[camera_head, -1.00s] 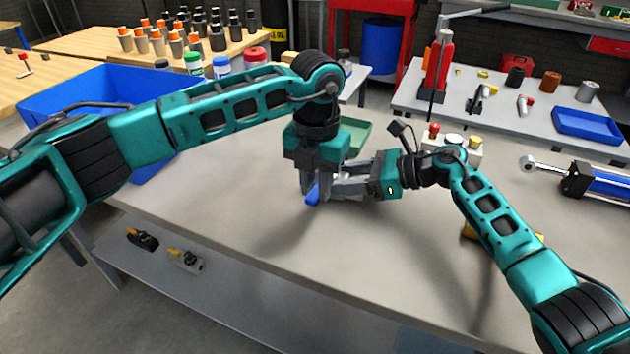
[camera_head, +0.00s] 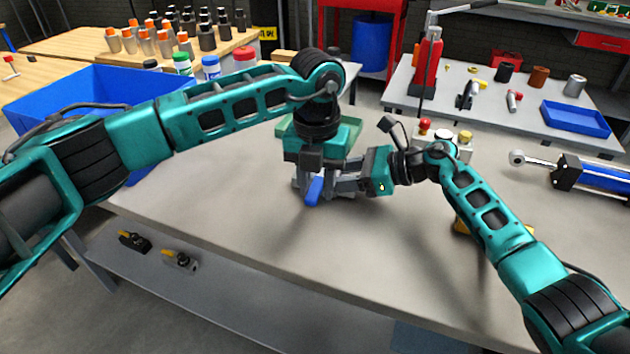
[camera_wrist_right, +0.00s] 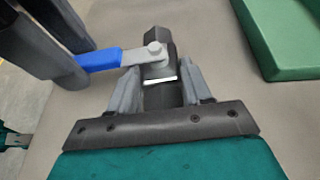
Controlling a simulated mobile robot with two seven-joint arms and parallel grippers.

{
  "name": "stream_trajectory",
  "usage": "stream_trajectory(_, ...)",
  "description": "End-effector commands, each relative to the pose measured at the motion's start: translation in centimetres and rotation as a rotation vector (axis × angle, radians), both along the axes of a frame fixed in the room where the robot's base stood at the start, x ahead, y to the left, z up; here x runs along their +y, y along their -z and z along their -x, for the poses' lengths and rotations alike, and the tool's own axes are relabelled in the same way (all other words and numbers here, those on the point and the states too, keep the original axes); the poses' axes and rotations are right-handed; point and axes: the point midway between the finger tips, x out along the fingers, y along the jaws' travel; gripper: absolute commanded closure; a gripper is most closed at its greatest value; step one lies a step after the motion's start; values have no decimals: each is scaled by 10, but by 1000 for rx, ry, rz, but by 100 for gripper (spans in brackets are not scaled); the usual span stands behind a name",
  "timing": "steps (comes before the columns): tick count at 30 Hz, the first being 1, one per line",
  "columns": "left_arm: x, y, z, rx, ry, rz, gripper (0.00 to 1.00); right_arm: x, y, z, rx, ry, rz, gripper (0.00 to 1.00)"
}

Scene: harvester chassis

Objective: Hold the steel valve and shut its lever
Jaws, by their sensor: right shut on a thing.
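The steel valve (camera_wrist_right: 160,97) is a grey metal body with a blue-handled lever (camera_wrist_right: 98,60). In the right wrist view its body stands between the two fingers of my right gripper (camera_wrist_right: 158,88), which is shut on it. The lever points left, roughly crosswise to the body. My left gripper (camera_head: 312,186) comes down from above at the valve in the head view, its fingers apart. Its dark fingers also show at upper left in the right wrist view, close around the lever's blue end; contact is unclear. In the head view the blue lever (camera_head: 313,191) shows, while the grippers mostly hide the body.
A green tray (camera_wrist_right: 285,35) lies just behind the grippers. A blue bin (camera_head: 95,90) stands at the left. A button box (camera_head: 440,143) and a blue cylinder (camera_head: 600,186) are on the right. The table's front middle is clear.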

Motion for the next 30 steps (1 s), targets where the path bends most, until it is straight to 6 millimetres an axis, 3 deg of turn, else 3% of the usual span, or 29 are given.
stream_trajectory(6,1,0,0,0,1,-2,47,1,0,0,1,-2,-1,100)
stream_trajectory(16,1,-8,-1,-3,1,-4,47,1,0,1,1,-3,-2,100)
stream_trajectory(30,1,-99,0,-3,2,-4,47,1,0,1,1,-3,-2,100)
